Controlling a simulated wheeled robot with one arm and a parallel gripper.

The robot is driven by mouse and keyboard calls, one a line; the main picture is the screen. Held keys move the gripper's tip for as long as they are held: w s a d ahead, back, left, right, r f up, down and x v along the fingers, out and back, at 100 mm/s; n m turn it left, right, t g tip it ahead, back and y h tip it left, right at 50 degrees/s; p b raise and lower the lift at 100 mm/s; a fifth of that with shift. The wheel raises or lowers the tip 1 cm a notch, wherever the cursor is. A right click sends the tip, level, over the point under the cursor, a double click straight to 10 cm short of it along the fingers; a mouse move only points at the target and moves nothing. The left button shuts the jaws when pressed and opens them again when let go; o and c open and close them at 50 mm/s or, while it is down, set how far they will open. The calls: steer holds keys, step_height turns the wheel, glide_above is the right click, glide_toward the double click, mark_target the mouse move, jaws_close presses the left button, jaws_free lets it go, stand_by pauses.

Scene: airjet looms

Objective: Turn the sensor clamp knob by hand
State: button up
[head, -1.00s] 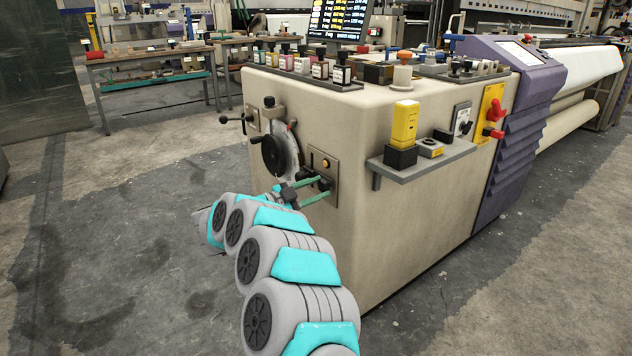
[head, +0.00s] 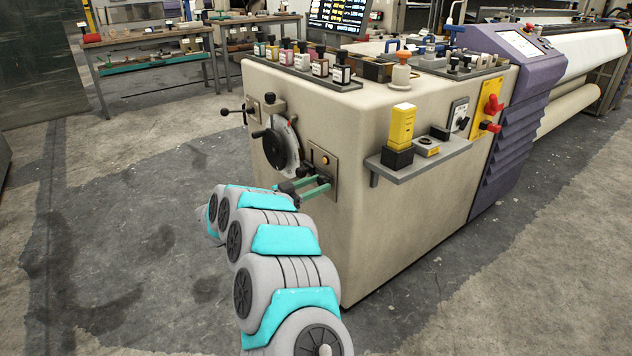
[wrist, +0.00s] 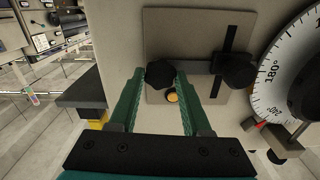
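A black lobed knob (wrist: 160,73) sits on a tan plate (wrist: 190,24) in the wrist view. The plate also shows on the end of the beige machine in the head view (head: 325,160). My gripper (wrist: 162,76) has its two green fingers on either side of this knob, their tips against its edges as far as I can see. In the head view my gripper (head: 324,181) reaches the lower part of the plate, and its fingers hide most of the knob. A second black knob (wrist: 238,71) stands to the right by a dark slot. A yellow button (wrist: 172,97) shows between the fingers.
A white graduated dial (wrist: 275,80) with a dark handle is close on the right of the plate. A grey shelf (head: 415,155) with a yellow device (head: 402,125) juts from the machine's side. The floor left of the machine is clear.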

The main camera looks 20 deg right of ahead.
steer(key=o, duration=0.4)
steer(key=shift+v, duration=3)
steer(key=shift+a, duration=0.1)
